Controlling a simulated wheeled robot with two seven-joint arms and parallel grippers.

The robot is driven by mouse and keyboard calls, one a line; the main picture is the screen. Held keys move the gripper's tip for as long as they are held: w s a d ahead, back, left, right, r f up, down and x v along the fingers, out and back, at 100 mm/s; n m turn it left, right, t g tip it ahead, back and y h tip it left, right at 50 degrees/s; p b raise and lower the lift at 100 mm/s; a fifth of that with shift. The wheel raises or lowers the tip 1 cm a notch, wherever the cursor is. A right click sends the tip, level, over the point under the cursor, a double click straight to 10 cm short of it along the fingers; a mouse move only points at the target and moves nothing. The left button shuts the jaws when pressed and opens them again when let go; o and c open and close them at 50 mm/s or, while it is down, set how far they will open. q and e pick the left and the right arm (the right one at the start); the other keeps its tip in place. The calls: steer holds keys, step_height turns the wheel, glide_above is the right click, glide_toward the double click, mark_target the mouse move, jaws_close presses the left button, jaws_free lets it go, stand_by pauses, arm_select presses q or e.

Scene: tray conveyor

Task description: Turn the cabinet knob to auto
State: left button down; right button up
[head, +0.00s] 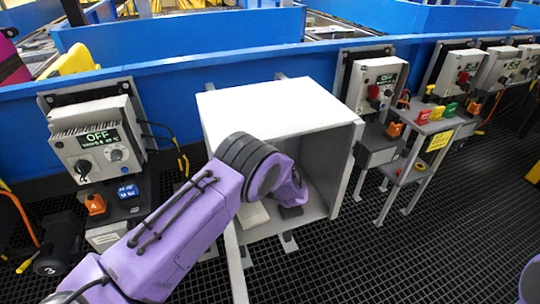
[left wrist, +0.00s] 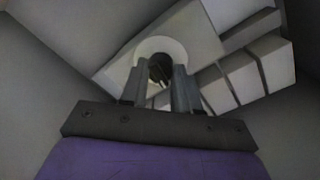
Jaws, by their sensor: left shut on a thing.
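The cabinet (head: 270,108) is a pale grey box with its front open. My left arm reaches into it in the head view, and the arm hides the knob and my left fingers there. In the left wrist view the knob (left wrist: 160,66) is dark and sits on a round white disc (left wrist: 146,46) on a light panel. My left gripper (left wrist: 160,82) is shut on the knob, one finger on each side. The knob's pointer and any auto label cannot be made out. My right gripper is not in view.
Light blocks (left wrist: 243,75) stand in a row beside the knob. A control box reading OFF (head: 95,140) is at the left. A small grey stand (head: 425,130) with coloured items is at the right. The dark grid floor (head: 340,270) in front is clear.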

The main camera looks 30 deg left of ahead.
arm_select(q)
steer(key=m, duration=0.6)
steer(key=shift+d+f+m+b, duration=0.1)
steer(key=shift+f+m+b, duration=0.05)
steer(key=shift+m+b, duration=0.25)
stand_by(0.3)
steer(key=c, duration=0.8)
jaws_free()
steer(key=v, duration=1)
steer(key=shift+d, duration=0.3)
